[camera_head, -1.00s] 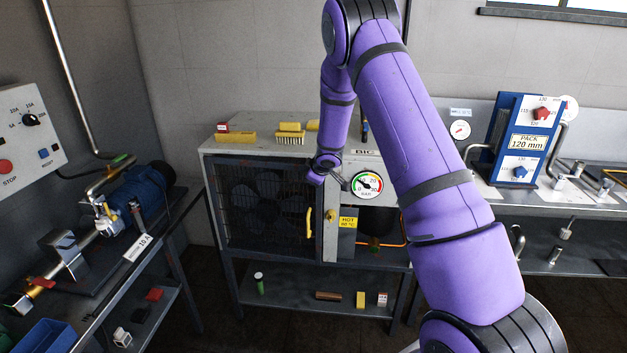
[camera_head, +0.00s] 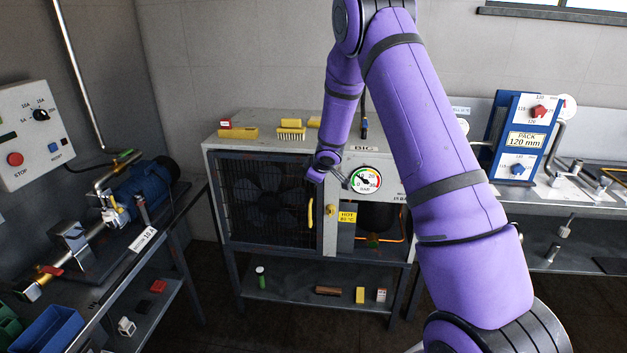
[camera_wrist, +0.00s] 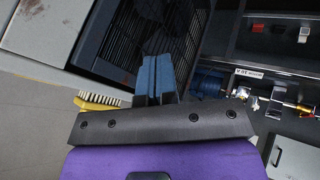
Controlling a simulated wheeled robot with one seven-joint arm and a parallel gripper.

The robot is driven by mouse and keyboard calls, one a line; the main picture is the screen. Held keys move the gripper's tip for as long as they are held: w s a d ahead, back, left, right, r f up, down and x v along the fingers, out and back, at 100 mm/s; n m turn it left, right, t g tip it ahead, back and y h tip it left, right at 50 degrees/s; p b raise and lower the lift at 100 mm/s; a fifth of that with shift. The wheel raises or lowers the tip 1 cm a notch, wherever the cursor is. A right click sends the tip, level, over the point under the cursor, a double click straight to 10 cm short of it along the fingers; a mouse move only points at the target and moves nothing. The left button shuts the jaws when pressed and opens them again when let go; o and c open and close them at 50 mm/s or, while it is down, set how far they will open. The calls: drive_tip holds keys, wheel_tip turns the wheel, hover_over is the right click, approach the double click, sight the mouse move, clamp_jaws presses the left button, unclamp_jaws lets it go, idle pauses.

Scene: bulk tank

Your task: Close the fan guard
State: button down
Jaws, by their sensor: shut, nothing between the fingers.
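The fan guard (camera_head: 238,196) is a dark mesh panel in a frame on the left front of the grey cabinet, with a yellow upright handle (camera_head: 310,213) at its right edge. A fan (camera_head: 268,195) shows behind the mesh. The guard looks about flush with the cabinet; I cannot tell whether a small gap is left. In the wrist view my gripper (camera_wrist: 154,64) has its two blue fingers together and empty, over the view of the dark grille (camera_wrist: 125,40). In the head view my wrist is in front of the cabinet, near the guard's upper right; the fingertips are not clear there.
A yellow latch-like knob (camera_head: 331,210), a HOT label (camera_head: 347,217) and a pressure gauge (camera_head: 365,181) are right of the guard. Brushes (camera_head: 291,134) lie on the cabinet top. A bench with a blue motor (camera_head: 143,190) stands at left. The floor before the cabinet is clear.

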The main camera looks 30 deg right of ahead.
drive_tip(key=v, duration=0.8)
drive_tip(key=shift+d, duration=0.2)
drive_tip(key=s+a+r+m+h, duration=0.2)
drive_tip(key=s+r+m, duration=0.1)
drive_tip(key=s+r, duration=0.6)
drive_tip(key=s+a+r+m+h, duration=0.1)
drive_tip(key=s+a+r+m, duration=0.1)
drive_tip(key=s+r, duration=0.75)
drive_tip(key=s+a+r+m+y, duration=0.1)
drive_tip(key=s+a+r, duration=0.1)
drive_tip(key=s, duration=0.6)
drive_tip(key=s+a+r+m+g+y, duration=0.1)
drive_tip(key=s+a, duration=0.3)
drive_tip(key=s, duration=0.4)
drive_tip(key=s+a+r+m+g+y, duration=0.1)
drive_tip(key=s+a+r, duration=0.2)
drive_tip(key=s, duration=0.5)
drive_tip(key=shift+s, duration=0.3)
drive_tip(key=shift+a, duration=0.1)
